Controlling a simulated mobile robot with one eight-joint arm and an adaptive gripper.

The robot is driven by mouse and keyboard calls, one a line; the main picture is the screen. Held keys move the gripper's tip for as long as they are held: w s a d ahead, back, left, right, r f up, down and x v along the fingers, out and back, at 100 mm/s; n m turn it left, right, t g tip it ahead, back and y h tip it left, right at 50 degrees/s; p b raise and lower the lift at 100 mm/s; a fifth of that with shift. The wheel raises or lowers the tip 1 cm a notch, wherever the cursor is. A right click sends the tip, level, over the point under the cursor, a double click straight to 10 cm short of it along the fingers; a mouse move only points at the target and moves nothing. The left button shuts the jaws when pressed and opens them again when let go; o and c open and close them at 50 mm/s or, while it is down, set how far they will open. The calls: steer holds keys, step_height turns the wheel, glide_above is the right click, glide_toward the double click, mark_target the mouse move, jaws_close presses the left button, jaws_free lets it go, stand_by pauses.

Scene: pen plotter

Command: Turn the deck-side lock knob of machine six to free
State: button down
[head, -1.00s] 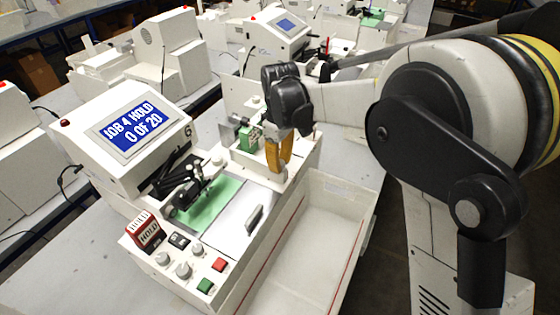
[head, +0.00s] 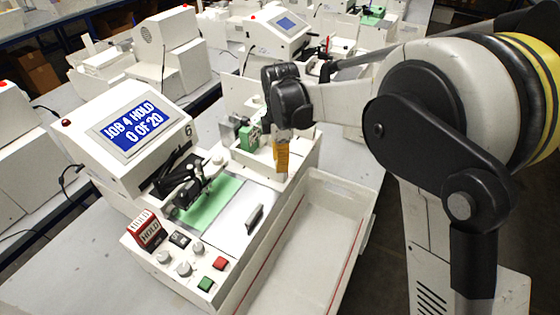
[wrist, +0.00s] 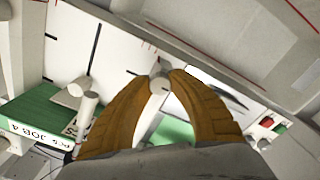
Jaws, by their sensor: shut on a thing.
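Machine six (head: 120,180) is a white plotter with a "6" on its side and a screen (head: 138,122) reading "JOB 4 HOLD 0 OF 20". My gripper (head: 281,168) points down at the deck's far right part, beside the green box. In the wrist view, the orange fingers of my gripper (wrist: 164,76) are shut on a small pale knob (wrist: 157,87). The fingers hide part of it, and I cannot read its setting. In the head view my fingers hide this knob.
A green box (wrist: 40,118) marked "JOB 4" and another pale post (wrist: 85,112) stand near my fingers. A pen carriage (head: 190,190) sits over the green sheet (head: 213,208). A white bin (head: 312,240) is at the right. The front panel has a red HOLD sign (head: 147,231).

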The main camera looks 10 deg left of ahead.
stand_by(0.3)
steer(key=c, duration=1.2)
jaws_free()
steer(key=shift+o, duration=0.2)
step_height(320, 180, up, 12)
